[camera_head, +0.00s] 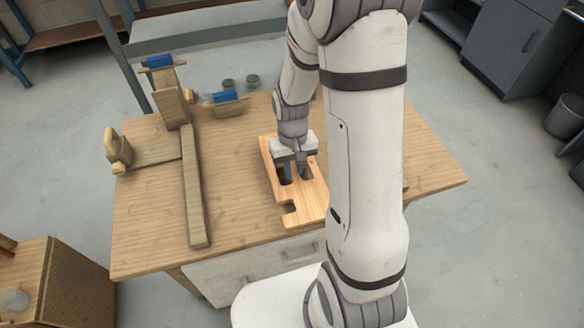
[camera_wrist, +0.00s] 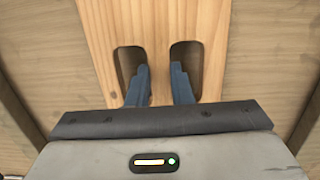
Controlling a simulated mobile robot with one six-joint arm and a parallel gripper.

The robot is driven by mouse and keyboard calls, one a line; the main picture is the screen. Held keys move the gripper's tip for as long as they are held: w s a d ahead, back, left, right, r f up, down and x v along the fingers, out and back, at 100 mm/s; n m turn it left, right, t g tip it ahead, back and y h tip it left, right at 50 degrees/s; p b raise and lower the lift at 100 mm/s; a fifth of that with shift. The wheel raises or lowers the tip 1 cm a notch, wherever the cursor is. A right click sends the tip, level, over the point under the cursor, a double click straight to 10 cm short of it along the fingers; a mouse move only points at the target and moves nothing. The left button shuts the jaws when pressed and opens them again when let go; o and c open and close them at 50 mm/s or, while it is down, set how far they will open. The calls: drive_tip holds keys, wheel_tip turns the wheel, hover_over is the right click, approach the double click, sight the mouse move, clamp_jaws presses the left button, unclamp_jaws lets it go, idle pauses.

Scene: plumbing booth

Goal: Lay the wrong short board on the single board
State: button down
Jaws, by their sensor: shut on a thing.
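A light pine board (camera_head: 313,205) with cut-out slots and a notch in its near end is at the middle of the workbench. In the wrist view, the same board (camera_wrist: 150,20) shows two rounded slots with a narrow strip between them. My gripper (camera_head: 294,172) points down at this board. In the wrist view, my gripper (camera_wrist: 160,68) has one finger in each slot, shut on the strip. I cannot tell whether the board touches the bench top. I also cannot tell which pieces are the wrong short board and the single board.
A long wooden beam (camera_head: 193,190) lies on the workbench (camera_head: 150,225) left of the pine board. Wooden blocks with blue parts (camera_head: 228,97) and two small dark green cups (camera_head: 252,80) stand at the back. The bench's front left is clear. A wooden box (camera_head: 75,290) stands at lower left.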

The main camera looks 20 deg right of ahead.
drive_tip(key=shift+f+b, duration=0.3)
drive_tip(key=shift+f, duration=0.2)
drive_tip(key=c, duration=1.3)
unclamp_jaws()
drive_tip(key=shift+r, duration=0.1)
